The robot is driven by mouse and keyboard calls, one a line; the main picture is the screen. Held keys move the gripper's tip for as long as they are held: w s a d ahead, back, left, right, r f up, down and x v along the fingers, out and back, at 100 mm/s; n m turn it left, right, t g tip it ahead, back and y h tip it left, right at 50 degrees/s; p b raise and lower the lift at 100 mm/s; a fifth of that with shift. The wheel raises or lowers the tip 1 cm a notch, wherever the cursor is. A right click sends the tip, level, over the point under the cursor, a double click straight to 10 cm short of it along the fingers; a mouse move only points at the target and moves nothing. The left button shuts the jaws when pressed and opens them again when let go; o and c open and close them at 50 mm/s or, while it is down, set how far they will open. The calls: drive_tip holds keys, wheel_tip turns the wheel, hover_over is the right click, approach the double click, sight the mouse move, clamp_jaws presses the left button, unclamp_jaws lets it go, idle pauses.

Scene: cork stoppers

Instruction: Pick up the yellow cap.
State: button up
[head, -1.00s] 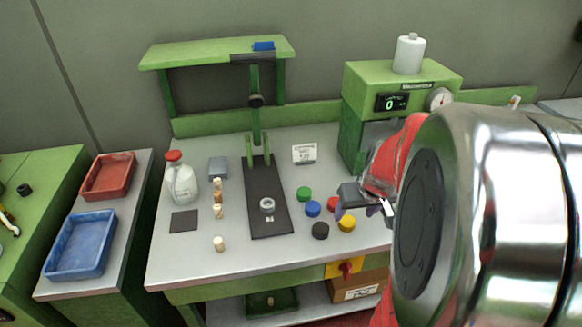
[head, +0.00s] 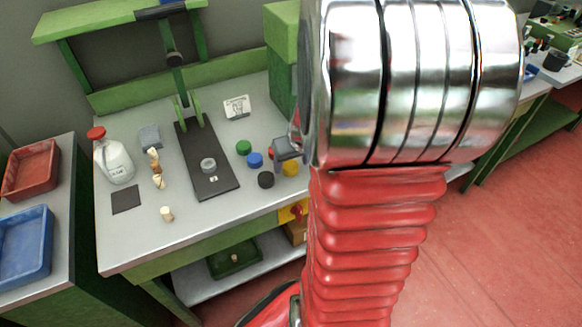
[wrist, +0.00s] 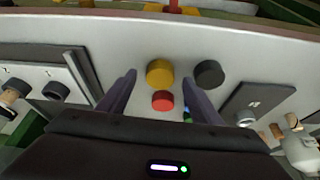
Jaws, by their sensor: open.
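The yellow cap (head: 291,169) lies on the grey bench top near its front edge, in the head view. In the wrist view the yellow cap (wrist: 160,72) shows between and beyond my two fingers, with the red cap (wrist: 162,100) close beside it. My gripper (head: 284,150) is above the bench by the red and yellow caps in the head view, partly hidden by my arm. In the wrist view my gripper (wrist: 160,92) is open and empty, its fingers either side of the caps' line. The black cap (wrist: 208,74) sits just right of the yellow one.
A blue cap (head: 255,160), a green cap (head: 244,147) and the black cap (head: 266,180) stand near. A dark press base (head: 215,180) lies left of them. A bottle (head: 115,160) and stoppers (head: 158,182) stand further left.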

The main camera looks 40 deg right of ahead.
sight(291, 168)
drive_tip(key=shift+w+f, duration=0.2)
drive_tip(key=shift+f, duration=0.3)
drive_tip(key=shift+c, duration=0.6)
drive_tip(key=c, duration=1)
drive_tip(key=shift+r, duration=0.1)
wheel_tip(291, 168, up, 10)
idle(0.4)
